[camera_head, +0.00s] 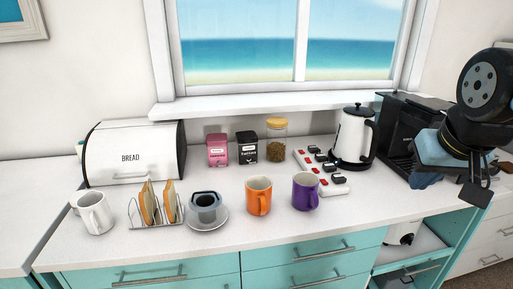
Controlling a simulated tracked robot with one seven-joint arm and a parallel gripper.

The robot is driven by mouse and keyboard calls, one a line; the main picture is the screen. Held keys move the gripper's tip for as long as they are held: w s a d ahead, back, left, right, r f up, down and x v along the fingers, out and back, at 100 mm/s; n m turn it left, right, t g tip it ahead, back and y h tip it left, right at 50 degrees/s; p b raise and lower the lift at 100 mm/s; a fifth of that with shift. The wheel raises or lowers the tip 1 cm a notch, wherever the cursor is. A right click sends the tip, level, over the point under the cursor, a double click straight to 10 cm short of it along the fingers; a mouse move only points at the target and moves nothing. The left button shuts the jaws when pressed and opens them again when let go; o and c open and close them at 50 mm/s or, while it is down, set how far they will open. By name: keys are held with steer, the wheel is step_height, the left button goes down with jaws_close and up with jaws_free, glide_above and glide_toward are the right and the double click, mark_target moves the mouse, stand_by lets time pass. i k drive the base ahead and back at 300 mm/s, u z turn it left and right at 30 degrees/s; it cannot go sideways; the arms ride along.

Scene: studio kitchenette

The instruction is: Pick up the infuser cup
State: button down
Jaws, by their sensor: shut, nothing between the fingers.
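The cup that looks like the infuser cup (205,207) is grey-blue with a dark opening. It stands upright on a pale saucer (210,226) near the front of the white counter, between the toast rack and the orange mug. My gripper (475,192) is at the right edge, high in front of the coffee machine and far from the cup. It is shut and empty; its fingers are partly hidden by my arm.
A toast rack (156,221) stands close left of the saucer, with a white mug (94,212) beyond it. Orange (259,197) and purple (305,192) mugs stand to the right. A power strip (323,176), kettle (352,140) and coffee machine (397,130) are further right.

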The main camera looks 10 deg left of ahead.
mark_target(206, 205)
steer(key=z, duration=1.8)
steer(key=i, duration=0.1)
steer(key=u, duration=3.2)
